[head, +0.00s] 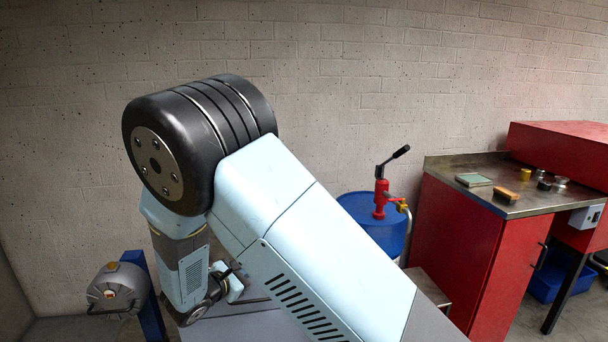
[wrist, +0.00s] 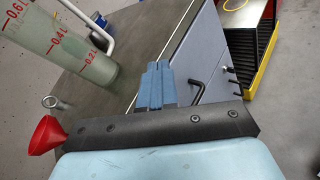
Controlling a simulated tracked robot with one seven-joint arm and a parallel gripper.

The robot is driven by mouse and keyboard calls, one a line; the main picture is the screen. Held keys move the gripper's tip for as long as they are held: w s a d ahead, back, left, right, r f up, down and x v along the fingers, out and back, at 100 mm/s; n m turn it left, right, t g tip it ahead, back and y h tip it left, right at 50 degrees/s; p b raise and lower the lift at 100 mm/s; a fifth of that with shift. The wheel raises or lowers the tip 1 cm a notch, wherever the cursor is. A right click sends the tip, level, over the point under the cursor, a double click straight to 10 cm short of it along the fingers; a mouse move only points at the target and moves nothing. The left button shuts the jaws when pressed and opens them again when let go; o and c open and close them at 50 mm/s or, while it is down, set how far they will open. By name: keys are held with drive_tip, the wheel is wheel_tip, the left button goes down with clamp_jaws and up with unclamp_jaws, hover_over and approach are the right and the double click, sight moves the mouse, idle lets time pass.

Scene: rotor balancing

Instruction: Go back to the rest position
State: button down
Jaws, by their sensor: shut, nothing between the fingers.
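My gripper (wrist: 157,82) shows in the wrist view. Its two blue fingers lie together with nothing between them, above the edge of a dark grey bench top (wrist: 122,102). In the head view my pale blue arm fills the middle, bent at a large black joint, with its lower part pointing down. The fingers cannot be made out there.
In the wrist view a graduated clear container (wrist: 70,45) and a red funnel (wrist: 46,134) are at the left. A black-and-yellow tray (wrist: 262,60) is at the right. In the head view a blue drum (head: 362,210) with a red pump (head: 381,192) stands beside a red cabinet (head: 470,250).

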drive_tip(key=s+d+r+m+g, duration=0.2)
drive_tip(key=d+r+m+g, duration=0.45)
drive_tip(key=d, duration=0.75)
drive_tip(key=s+d+r+m+g, duration=0.3)
drive_tip(key=d+r+m, duration=0.4)
drive_tip(key=d+r, duration=0.5)
drive_tip(key=s+d+r+m+t+y, duration=0.1)
drive_tip(key=s+d+r+m+y, duration=0.2)
drive_tip(key=s, duration=0.6)
drive_tip(key=s+d+r+m+t+y, duration=0.1)
drive_tip(key=s+d+r+m+y, duration=0.3)
drive_tip(key=s+d+m, duration=0.4)
drive_tip(key=shift+s+d+r, duration=0.7)
drive_tip(key=shift+s, duration=0.55)
